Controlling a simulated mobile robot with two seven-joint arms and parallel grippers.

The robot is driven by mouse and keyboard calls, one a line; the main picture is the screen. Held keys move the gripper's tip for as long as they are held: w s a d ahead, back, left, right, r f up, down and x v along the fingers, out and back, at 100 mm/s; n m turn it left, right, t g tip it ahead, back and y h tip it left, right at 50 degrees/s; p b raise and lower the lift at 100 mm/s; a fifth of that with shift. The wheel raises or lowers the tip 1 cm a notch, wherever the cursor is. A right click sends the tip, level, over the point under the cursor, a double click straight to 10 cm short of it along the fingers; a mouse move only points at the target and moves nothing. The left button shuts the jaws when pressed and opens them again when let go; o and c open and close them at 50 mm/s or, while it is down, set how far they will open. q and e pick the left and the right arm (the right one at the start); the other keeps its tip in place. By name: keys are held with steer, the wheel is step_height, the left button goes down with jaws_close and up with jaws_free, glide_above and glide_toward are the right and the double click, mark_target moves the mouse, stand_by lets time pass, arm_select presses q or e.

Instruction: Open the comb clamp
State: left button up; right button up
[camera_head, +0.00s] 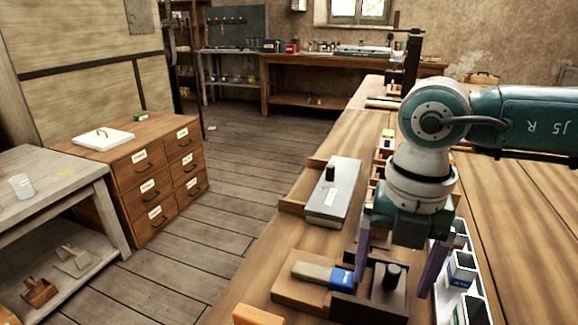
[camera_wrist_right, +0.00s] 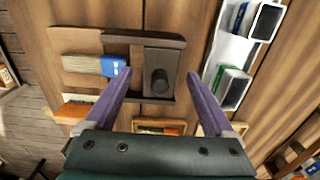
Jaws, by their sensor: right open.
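What looks like the comb clamp is a wooden base (camera_head: 290,292) with dark rails and a dark sliding block topped by a black knob (camera_head: 392,274). A pale, blue-ended piece (camera_head: 318,274) lies on the base to the left of the block. My right gripper (camera_head: 392,284) is open above the block, its two purple fingers pointing down on either side of the knob. In the right wrist view the knob (camera_wrist_right: 160,82) shows between the spread fingertips (camera_wrist_right: 160,73), with nothing gripped. Whether the fingers touch the block cannot be told. My left gripper is not in view.
A grey block with a black knob (camera_head: 332,195) stands on the bench further back. A white rack with boxes (camera_head: 461,268) is close on the right of my right gripper. An orange-brown block (camera_head: 258,314) lies at the near edge. Bare bench top (camera_head: 515,220) extends right.

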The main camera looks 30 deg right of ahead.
steer(key=shift+o, duration=0.2)
steer(key=shift+r+p, duration=0.55)
step_height(320, 180, up, 7)
steer(key=p, duration=0.6)
steer(key=shift+r, duration=0.1)
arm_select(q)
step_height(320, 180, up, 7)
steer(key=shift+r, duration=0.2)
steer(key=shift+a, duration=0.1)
